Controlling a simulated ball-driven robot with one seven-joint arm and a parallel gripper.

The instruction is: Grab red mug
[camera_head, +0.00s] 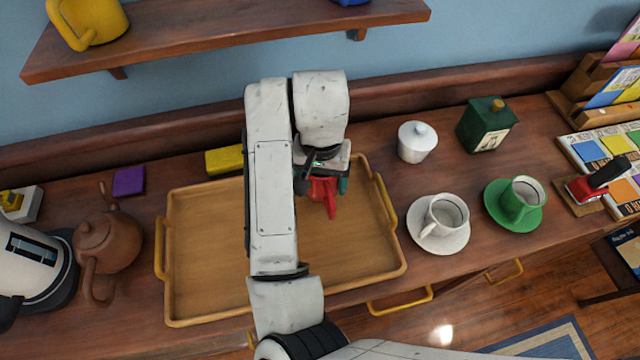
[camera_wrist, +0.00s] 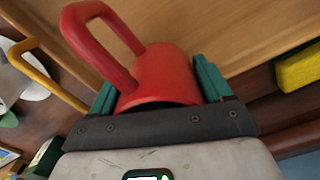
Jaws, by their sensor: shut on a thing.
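The red mug (camera_head: 323,190) is largely hidden under my gripper in the head view, with its handle pointing toward the front of the counter. In the wrist view the red mug (camera_wrist: 165,75) sits between my gripper's two green fingers, its handle toward the upper left. My gripper (camera_wrist: 160,85) is shut on the mug, one finger on each side. In the head view my gripper (camera_head: 322,185) is over the right part of the wooden tray (camera_head: 200,245). I cannot tell whether the mug touches the tray.
A white cup on a saucer (camera_head: 440,240) and a green cup on a saucer (camera_head: 515,218) stand right of the tray. A white sugar bowl (camera_head: 417,142) and green canister (camera_head: 487,124) stand behind them. A brown teapot (camera_head: 105,243) and a kettle (camera_head: 30,262) are at left. A shelf (camera_head: 220,40) overhangs behind.

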